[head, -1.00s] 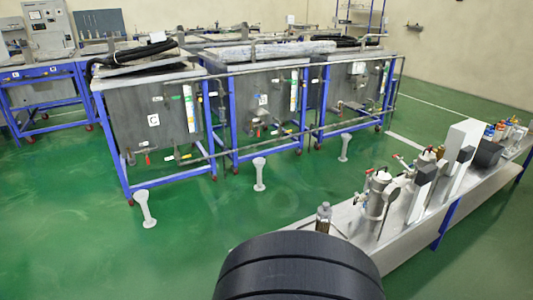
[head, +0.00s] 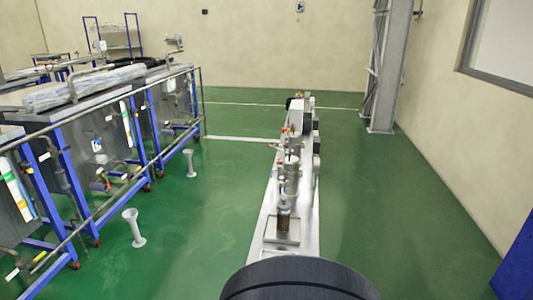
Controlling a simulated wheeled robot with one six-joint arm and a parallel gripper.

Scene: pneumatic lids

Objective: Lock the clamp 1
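A narrow metal bench (head: 308,215) runs away from me in the middle of the head view. Several metal vessels (head: 292,172) with fittings stand along it in a row, seen end-on and overlapping. A smaller cylinder with a dark lower part (head: 284,218) stands nearest, on a square plate. Clamp 1 cannot be made out at this distance; the nearer vessels hide parts of those behind. My gripper is not in view.
Grey tanks on blue wheeled frames (head: 95,150) line the left. White floor pedestals (head: 133,228) stand between them and the bench. A grey column (head: 390,70) stands at the back right. Green floor right of the bench is clear; a blue object (head: 518,260) is at the right edge.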

